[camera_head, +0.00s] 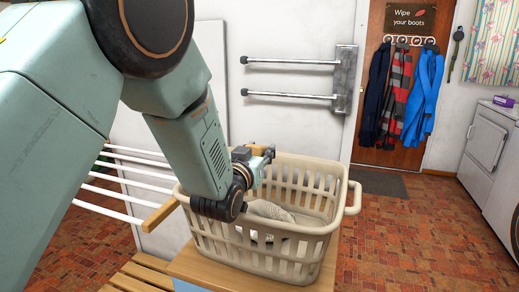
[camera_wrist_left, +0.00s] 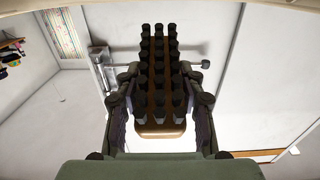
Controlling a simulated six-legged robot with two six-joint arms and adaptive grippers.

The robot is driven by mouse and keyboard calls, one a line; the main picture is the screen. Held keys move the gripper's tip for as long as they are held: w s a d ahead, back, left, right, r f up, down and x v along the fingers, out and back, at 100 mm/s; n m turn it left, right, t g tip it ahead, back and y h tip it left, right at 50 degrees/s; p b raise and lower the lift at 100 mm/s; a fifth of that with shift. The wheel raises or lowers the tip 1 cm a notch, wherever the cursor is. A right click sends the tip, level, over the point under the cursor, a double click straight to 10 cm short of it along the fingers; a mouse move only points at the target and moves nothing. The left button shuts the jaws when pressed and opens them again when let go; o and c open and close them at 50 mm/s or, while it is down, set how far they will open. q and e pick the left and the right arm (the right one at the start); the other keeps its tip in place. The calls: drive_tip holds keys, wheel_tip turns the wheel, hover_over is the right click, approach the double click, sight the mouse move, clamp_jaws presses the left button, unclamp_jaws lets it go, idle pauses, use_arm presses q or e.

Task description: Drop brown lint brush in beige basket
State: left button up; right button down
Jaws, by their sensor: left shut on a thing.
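The beige basket (camera_head: 305,243), a slatted laundry basket with side handles, stands in the head view on a wooden surface. My left gripper (camera_head: 262,166) is over the basket's left part, around rim height or above. It is shut on the brown lint brush, which fills the middle of the left wrist view (camera_wrist_left: 160,129) with rows of dark knobs along its brown body. In the head view only a small brown bit of it shows beside the fingers; the rest is hidden. My left gripper's fingers flank the brush in the wrist view (camera_wrist_left: 160,100). My right gripper is not in view.
A greyish cloth (camera_head: 268,210) lies in the basket. A white drying rack (camera_head: 110,190) stands to the left. A slatted wooden bench (camera_head: 150,275) is in front. A white washer (camera_head: 487,150) stands far right.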

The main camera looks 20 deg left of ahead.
use_arm(q)
drive_tip(key=shift+s+d+r, duration=0.1)
drive_tip(key=shift+d+r, duration=0.1)
drive_tip(key=shift+d, duration=0.2)
drive_tip(key=o, duration=1.2)
drive_tip(key=shift+a+f, duration=0.2)
drive_tip(key=shift+a, duration=0.15)
drive_tip(key=shift+o, duration=0.3)
drive_tip(key=shift+d+r, duration=0.15)
drive_tip(key=shift+d, duration=0.15)
drive_tip(key=shift+a+r, duration=0.1)
drive_tip(key=shift+r, duration=0.2)
wheel_tip(320, 180, up, 8)
drive_tip(key=shift+s+r, duration=0.1)
drive_tip(key=shift+r, duration=0.1)
drive_tip(key=shift+w+r, duration=0.2)
drive_tip(key=shift+r, duration=0.25)
